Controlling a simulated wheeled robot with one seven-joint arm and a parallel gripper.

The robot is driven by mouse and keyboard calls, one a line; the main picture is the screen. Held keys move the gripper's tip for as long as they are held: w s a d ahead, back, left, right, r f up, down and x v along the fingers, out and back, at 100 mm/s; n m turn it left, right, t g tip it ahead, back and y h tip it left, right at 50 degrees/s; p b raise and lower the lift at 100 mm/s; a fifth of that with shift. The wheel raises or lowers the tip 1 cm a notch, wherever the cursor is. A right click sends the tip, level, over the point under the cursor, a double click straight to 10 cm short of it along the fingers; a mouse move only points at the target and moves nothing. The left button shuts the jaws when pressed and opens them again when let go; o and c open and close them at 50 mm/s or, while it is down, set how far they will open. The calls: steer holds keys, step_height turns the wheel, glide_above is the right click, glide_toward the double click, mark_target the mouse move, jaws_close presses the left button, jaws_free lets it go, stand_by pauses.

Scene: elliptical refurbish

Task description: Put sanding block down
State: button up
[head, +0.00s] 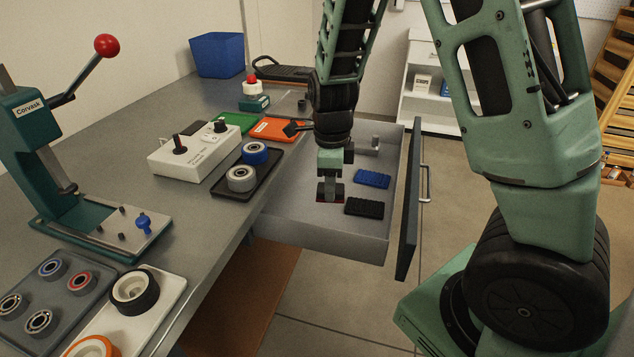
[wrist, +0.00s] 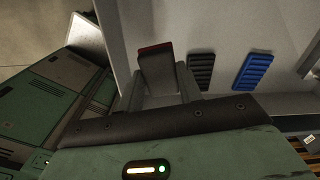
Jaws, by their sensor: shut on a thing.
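The sanding block (head: 330,193) is a small dark block with a red underside. My gripper (head: 331,176) is shut on it, inside the outline of an open drawer (head: 335,246). In the wrist view the block (wrist: 157,70), with its red edge, sits between the fingers of my gripper (wrist: 160,95). I cannot tell whether the block touches the drawer floor. A black ribbed block (head: 364,208) lies in the drawer just right of it, apart from it. A blue ribbed block (head: 373,179) lies farther back.
The drawer front (head: 410,200) with its handle stands at the right. The grey workbench (head: 215,215) at left carries a black tray (head: 262,182) of wheels, a white control box (head: 193,150) and a lever press (head: 40,165). Drawer floor left of the held block looks clear.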

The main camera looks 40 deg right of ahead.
steer(key=shift+s+m, duration=0.1)
steer(key=shift+m, duration=0.9)
step_height(320, 180, down, 10)
steer(key=b, duration=0.3)
steer(key=shift+r, duration=0.15)
steer(key=shift+f, duration=0.2)
steer(key=o, duration=1)
steer(key=shift+o, duration=0.2)
